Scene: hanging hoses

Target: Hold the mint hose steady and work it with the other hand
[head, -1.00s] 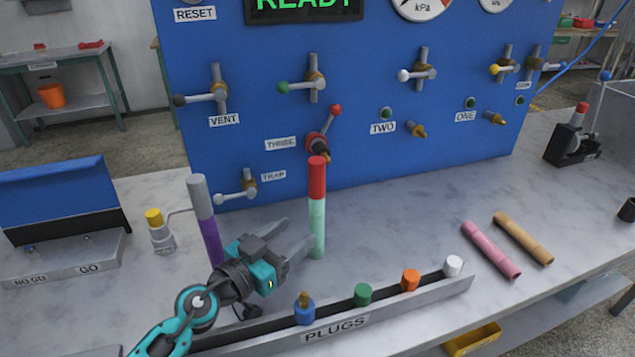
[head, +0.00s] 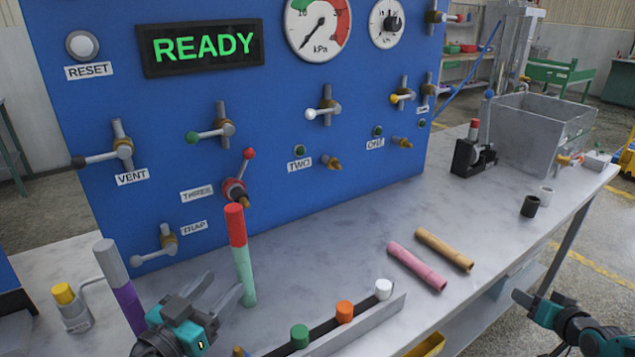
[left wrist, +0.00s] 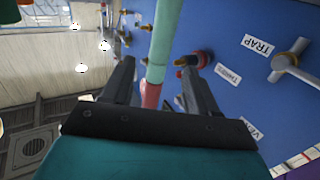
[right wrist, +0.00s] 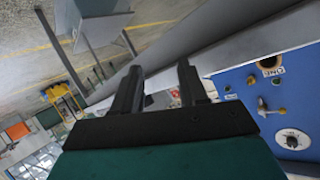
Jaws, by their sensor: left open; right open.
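The mint hose (head: 244,275) stands upright on the bench with a red upper end, in front of the blue panel. My left gripper (head: 228,286) is open just left of it in the head view, fingers pointing toward it. In the left wrist view the mint hose (left wrist: 160,45) shows in the gap between the open fingers (left wrist: 155,80), its red end further in; I cannot tell whether they touch it. My right gripper (head: 520,298) is at the lower right, off the bench's front edge. In the right wrist view its fingers (right wrist: 158,85) are open and empty.
A purple hose with a grey end (head: 125,300) stands left of my left gripper. The plugs rail (head: 355,335) runs in front. A pink hose (head: 416,267) and a tan hose (head: 444,250) lie on the bench. A grey bin (head: 535,135) stands at the back right.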

